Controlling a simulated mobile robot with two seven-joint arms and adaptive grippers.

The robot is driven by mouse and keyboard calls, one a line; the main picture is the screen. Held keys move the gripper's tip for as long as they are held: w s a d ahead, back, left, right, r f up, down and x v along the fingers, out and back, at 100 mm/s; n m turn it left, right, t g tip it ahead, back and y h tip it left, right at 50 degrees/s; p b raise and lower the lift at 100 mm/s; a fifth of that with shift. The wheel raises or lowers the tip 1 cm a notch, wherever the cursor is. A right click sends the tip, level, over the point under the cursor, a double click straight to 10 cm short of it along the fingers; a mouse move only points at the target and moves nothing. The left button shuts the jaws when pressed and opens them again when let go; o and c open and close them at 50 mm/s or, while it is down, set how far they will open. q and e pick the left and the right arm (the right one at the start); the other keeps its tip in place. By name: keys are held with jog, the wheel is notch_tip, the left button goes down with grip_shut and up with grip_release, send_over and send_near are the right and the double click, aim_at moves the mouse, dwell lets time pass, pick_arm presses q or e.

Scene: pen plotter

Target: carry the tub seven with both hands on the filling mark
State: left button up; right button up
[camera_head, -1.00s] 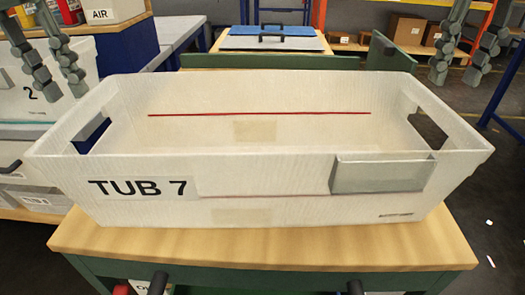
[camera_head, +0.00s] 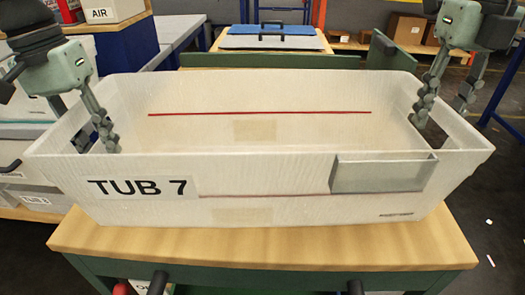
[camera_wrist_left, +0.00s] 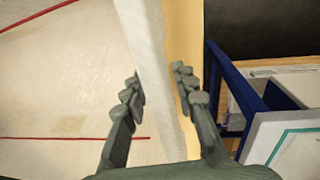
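Tub 7 (camera_head: 140,210) is a long, pale, open tub standing on a wooden-topped table, with a handle slot in each end wall. A red line (camera_head: 260,114) runs along its far wall. My left gripper (camera_head: 97,143) points down over the left end wall, one finger inside the tub; the outer finger is partly hidden. The left wrist view shows its open fingers (camera_wrist_left: 158,92) on either side of the wall (camera_wrist_left: 150,50), with a gap on the outer side. My right gripper (camera_head: 440,110) is open astride the right end wall, one finger inside and one outside. The tub looks empty.
The wooden table top (camera_head: 260,250) shows in front of the tub. A grey holder (camera_head: 382,176) is fixed to the tub's front wall. Behind stands another table with a blue-lidded case (camera_head: 268,31). Shelves with boxes (camera_head: 408,28) stand at the back right. Dark floor (camera_head: 495,215) lies to the right.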

pick_arm(q)
jog(key=shift+c, duration=0.2)
jog(key=c, duration=0.5)
pick_arm(e)
jog(key=c, duration=0.5)
pick_arm(q)
grip_shut()
pick_arm(e)
grip_shut()
jog(key=shift+a, duration=0.1)
pick_arm(q)
jog(key=shift+d, duration=0.1)
jog(key=shift+r, duration=0.15)
pick_arm(e)
jog(key=shift+a+r, duration=0.1)
jog(key=shift+r, duration=0.1)
